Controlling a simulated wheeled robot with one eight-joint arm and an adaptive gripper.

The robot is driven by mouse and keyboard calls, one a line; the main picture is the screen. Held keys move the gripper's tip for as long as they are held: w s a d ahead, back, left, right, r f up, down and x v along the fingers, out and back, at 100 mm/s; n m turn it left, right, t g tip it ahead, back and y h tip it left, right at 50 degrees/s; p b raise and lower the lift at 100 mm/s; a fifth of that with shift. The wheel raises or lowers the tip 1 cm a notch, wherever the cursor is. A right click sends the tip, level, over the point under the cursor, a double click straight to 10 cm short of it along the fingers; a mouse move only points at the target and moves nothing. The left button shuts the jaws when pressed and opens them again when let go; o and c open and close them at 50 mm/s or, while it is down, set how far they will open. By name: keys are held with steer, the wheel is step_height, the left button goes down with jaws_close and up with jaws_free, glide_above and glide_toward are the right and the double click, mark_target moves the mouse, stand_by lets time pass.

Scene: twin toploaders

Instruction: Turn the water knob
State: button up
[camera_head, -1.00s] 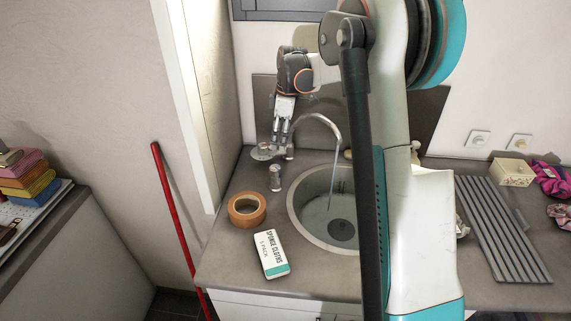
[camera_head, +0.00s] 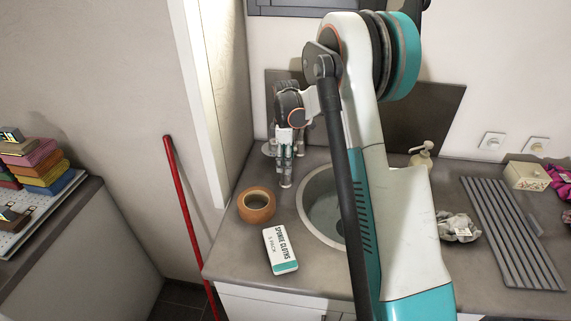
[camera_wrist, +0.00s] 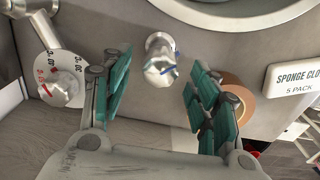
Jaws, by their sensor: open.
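The small metal water knob (camera_wrist: 160,62) stands on the counter left of the sink. It also shows in the head view (camera_head: 286,181), just below my fingers. My gripper (camera_wrist: 160,82) is open and empty, with teal-padded fingers on either side of the knob in the wrist view and a gap to both. In the head view my gripper (camera_head: 285,157) points down above the counter. A numbered dial (camera_wrist: 62,88) at the faucet base lies left of my fingers. The sink (camera_head: 312,214) is partly covered by my arm, and the spout is hidden in the head view.
A brown tape roll (camera_head: 256,206) and a sponge cloths pack (camera_head: 280,250) lie in front of the knob. A crumpled cloth (camera_head: 458,227), soap dispenser (camera_head: 422,156) and grey drying rack (camera_head: 515,235) are to the right. A red pole (camera_head: 185,215) leans at the left.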

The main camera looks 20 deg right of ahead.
steer(key=shift+f, duration=0.7)
steer(key=c, duration=1.1)
steer(key=shift+m, duration=0.3)
steer(key=m+b, duration=0.1)
steer(key=m, duration=0.7)
steer(key=shift+m+b, duration=0.3)
steer(key=shift+b, duration=0.05)
